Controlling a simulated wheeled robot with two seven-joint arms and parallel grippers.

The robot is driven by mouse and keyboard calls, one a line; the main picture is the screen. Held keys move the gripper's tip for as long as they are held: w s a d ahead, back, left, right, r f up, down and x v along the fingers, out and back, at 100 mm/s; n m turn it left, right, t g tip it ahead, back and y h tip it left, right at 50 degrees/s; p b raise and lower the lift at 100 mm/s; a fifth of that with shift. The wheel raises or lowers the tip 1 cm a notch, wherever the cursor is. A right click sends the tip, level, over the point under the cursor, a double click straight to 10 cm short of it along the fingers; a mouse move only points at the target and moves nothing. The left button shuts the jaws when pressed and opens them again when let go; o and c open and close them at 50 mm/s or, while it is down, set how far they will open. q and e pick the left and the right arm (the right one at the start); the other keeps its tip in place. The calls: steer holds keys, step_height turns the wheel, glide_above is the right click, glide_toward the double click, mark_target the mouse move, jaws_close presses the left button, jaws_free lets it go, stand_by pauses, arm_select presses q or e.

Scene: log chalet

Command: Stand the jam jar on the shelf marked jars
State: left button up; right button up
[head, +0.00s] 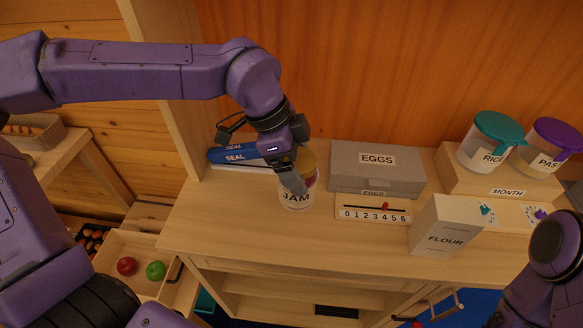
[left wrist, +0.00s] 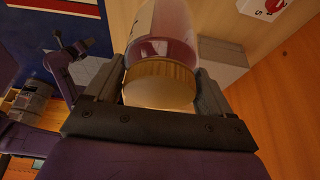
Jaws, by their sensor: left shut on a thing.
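The jam jar (head: 298,197) has a gold lid and a white label reading JAM. It is at the left part of the wooden counter (head: 240,225). My left gripper (head: 296,178) is shut on it from above, near the lid. In the left wrist view the jar's lid (left wrist: 160,82) is between the two fingers. I cannot tell whether the jar's base touches the counter. No shelf label reading JARS is legible. Open shelving (head: 275,309) shows below the counter. My right gripper is out of view; only part of that arm shows at lower right.
On the counter are a grey EGGS box (head: 345,178), a number strip (head: 365,214), a FLOUR box (head: 440,238) and blue SEAL packs (head: 232,156). RICE (head: 483,150) and PAS-labelled (head: 545,160) jars stand on a riser at right. An open drawer (head: 125,248) holds red and green fruit.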

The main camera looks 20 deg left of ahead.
arm_select(q)
step_height(320, 180, down, 8)
steer(key=w+a+p, duration=0.1)
steer(key=w+a, duration=0.1)
steer(key=a, duration=0.1)
steer(key=shift+w+f+p, duration=0.15)
steer(key=shift+w+p, duration=0.2)
steer(key=shift+w, duration=0.05)
steer(key=shift+s+d+f, duration=0.1)
steer(key=shift+f, duration=0.05)
steer(key=o, duration=1.4)
